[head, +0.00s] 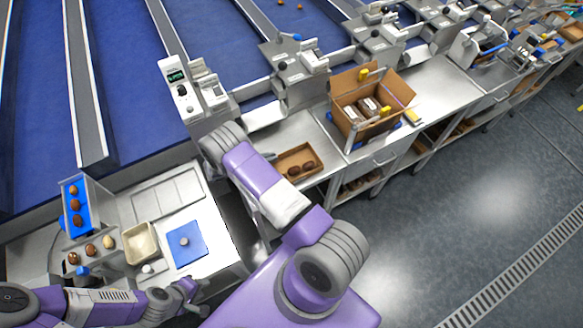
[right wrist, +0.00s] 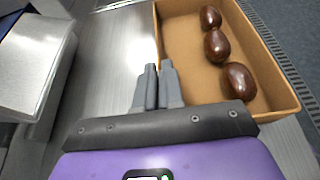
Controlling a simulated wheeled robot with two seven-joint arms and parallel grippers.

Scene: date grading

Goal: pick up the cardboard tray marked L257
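The cardboard tray (head: 283,158) is a shallow brown box on the steel bench in the head view, partly behind my right arm. In the right wrist view the tray (right wrist: 190,60) holds three dark dates along its right side. No L257 mark is legible. My right gripper (right wrist: 158,66) has its fingers close together at the tray's near-left wall, with the thin wall running in between the tips; it looks shut on that wall. In the head view this gripper is hidden by my arm. My left gripper (head: 193,292) is low at the left, away from the tray, its fingers too small to judge.
A larger open cardboard box (head: 349,123) with packs inside stands right of the tray. A blue pad (head: 187,252) and a cream bowl (head: 140,246) lie on the left bench near a stand with dates. A metal housing (right wrist: 38,55) is left of my right gripper.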

